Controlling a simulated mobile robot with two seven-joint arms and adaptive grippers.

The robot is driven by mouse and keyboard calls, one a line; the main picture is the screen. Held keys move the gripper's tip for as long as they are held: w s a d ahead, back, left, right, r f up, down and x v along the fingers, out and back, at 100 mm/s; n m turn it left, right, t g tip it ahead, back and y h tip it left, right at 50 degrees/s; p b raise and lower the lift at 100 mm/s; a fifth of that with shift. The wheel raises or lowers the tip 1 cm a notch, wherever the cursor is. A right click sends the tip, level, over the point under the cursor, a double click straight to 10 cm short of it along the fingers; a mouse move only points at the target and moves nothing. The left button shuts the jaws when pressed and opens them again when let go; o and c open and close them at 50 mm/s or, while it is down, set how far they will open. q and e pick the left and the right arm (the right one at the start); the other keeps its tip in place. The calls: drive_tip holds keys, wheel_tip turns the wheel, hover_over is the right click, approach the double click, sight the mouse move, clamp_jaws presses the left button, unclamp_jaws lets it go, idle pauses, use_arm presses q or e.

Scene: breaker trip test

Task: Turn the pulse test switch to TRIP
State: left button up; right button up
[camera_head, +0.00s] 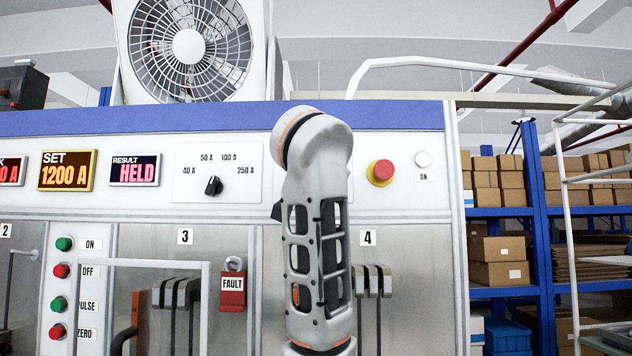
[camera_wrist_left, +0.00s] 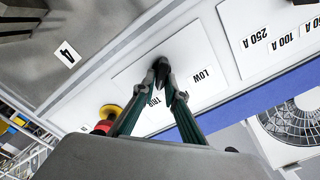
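The pulse test switch (camera_wrist_left: 161,67) is a small dark knob on a white plate (camera_wrist_left: 130,78) in the left wrist view, which shows the panel upside down. The plate carries a "LOW" label (camera_wrist_left: 202,76) and a partly covered label (camera_wrist_left: 156,101) that seems to read TRIP. My left gripper (camera_wrist_left: 166,80) has its fingertips closed in on the knob's sides. Which way the knob points is hard to tell. In the head view my left arm hides the switch and the gripper. My right gripper is in neither view.
A red emergency button (camera_head: 380,172) sits just right of my arm, with a white lamp (camera_head: 423,160) beyond. The black selector knob (camera_head: 213,186) is on the left. The displays read SET 1200 A (camera_head: 67,170) and RESULT HELD (camera_head: 134,170). A red FAULT tag (camera_head: 232,290) hangs below.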

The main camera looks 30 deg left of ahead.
use_arm(q)
drive_tip(key=shift+o, duration=0.8)
drive_tip(key=shift+d, duration=0.1)
drive_tip(key=v, duration=1.2)
